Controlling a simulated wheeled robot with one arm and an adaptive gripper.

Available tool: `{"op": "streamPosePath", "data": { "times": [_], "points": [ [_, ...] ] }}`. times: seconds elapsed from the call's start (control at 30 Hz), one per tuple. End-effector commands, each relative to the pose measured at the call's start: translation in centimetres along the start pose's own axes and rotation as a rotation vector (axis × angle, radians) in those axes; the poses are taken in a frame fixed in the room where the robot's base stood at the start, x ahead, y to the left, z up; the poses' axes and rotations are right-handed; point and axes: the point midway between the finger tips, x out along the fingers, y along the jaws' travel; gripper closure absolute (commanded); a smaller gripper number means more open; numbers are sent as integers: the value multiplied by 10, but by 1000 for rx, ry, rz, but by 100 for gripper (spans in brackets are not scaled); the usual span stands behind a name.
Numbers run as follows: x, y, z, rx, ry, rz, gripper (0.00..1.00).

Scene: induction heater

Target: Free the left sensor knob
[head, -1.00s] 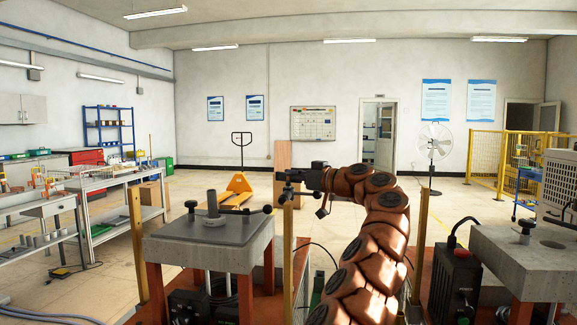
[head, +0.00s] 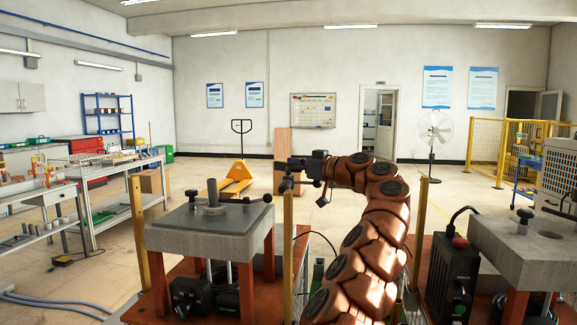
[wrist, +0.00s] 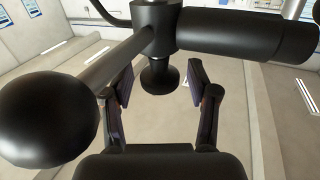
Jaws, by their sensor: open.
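The left heater is a grey block (head: 205,240) on orange legs in the head view, with a round metal post (head: 213,194) on its plate. A black knob (head: 191,196) stands at its left side and a black ball (head: 268,198) at its right. My gripper (head: 284,176) is just above and right of that ball. In the wrist view, a flared black knob (wrist: 159,77) hangs between my open fingers, with gaps on both sides. It joins a hub with a rod, a large black ball (wrist: 45,118) and a thick cylinder (wrist: 245,28). I cannot tell which sensor this is.
A second grey block (head: 500,245) with a black knob (head: 524,216) is at the right, beside a black box (head: 452,278). Thin upright posts (head: 288,240) stand close to my arm.

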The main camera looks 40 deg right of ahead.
Motion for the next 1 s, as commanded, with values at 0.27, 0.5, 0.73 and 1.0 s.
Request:
{"op": "streamPosePath", "data": {
  "times": [0.27, 0.5, 0.73, 1.0],
  "points": [
    [-24, -1, -2, -1, 3, -1, 41],
    [-71, 0, -1, -1, 3, 2, 41],
    [-106, 0, -1, -1, 2, 2, 41],
    [-120, 0, 0, 0, 0, -1, 41]
  ]
}}
